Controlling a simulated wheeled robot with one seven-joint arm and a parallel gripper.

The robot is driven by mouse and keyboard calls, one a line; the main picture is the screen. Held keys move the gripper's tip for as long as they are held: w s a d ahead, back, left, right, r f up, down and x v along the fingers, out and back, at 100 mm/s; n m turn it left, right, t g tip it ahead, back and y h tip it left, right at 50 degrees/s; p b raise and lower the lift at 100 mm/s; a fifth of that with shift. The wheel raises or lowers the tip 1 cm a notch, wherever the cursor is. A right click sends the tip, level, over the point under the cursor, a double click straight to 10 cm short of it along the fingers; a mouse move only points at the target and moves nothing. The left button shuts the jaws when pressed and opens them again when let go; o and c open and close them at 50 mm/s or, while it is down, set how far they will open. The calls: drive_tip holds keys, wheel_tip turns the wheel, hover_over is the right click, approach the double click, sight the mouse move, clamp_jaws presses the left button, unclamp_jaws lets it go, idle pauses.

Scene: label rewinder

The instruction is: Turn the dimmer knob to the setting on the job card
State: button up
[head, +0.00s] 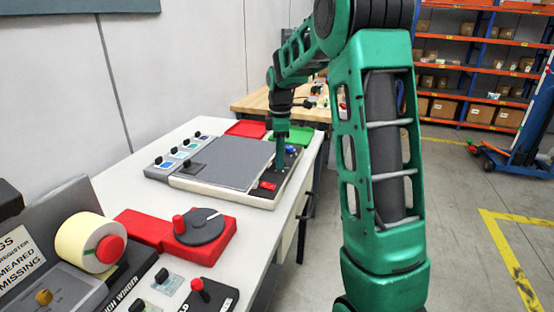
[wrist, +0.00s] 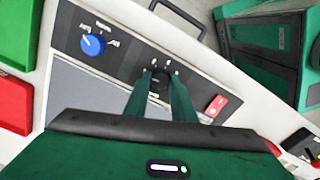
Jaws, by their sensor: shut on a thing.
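A control panel (wrist: 125,58) runs along the light table unit. My gripper (wrist: 160,82) points down at it, its two green fingers closed around a small black knob (wrist: 158,84) with white marks beside it. The fingers hide much of the knob, and its pointer cannot be read. A blue knob (wrist: 93,44) with printed labels sits apart to the left on the same panel. In the head view my gripper (head: 281,168) is at the panel's right edge, small and partly merged with the dark surface. I cannot make out a job card with a readable setting.
A red rocker switch (wrist: 217,105) is close to the right finger. Green (head: 292,135) and red (head: 246,128) trays lie behind the unit. A grey plate (head: 222,160) covers its middle. A red base with a dark crank disc (head: 199,227) and a label roll (head: 90,243) stand nearer.

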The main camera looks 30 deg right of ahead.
drive_tip(key=shift+m, duration=0.3)
drive_tip(key=m, duration=0.3)
drive_tip(key=shift+m, duration=0.3)
drive_tip(key=m, duration=0.3)
drive_tip(key=shift+m, duration=0.3)
drive_tip(key=m, duration=0.7)
drive_tip(key=shift+d, duration=0.1)
drive_tip(key=m, duration=0.7)
drive_tip(key=shift+m, duration=0.3)
drive_tip(key=m, duration=0.3)
drive_tip(key=shift+m, duration=2.1)
